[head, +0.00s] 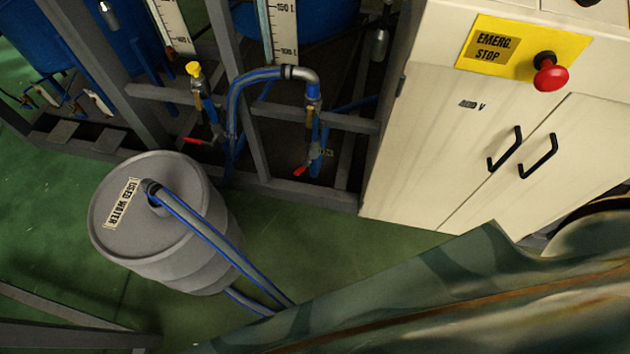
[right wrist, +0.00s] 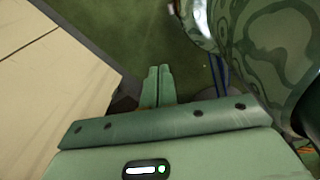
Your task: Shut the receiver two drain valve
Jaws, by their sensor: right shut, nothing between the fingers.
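Two drain lines with red-tipped valve handles hang below the receivers in the head view. The left valve handle (head: 195,141) points left, roughly across its pipe. The right valve handle (head: 300,170) points down and left, beside a pipe with a blue hose on top. I cannot read which receiver is number two. My right gripper (right wrist: 157,84) shows in the right wrist view, its two green fingers together and empty, above the green floor. Neither valve shows in that view. In the head view neither gripper shows; a large green arm part of mine covers the lower right.
A grey used-water drum (head: 195,250) with a hose in its lid stands in front of the frame (head: 290,190). A white cabinet (head: 430,130) with an emergency stop button (head: 551,75) stands at right. Green floor (head: 290,235) lies open between drum and cabinet.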

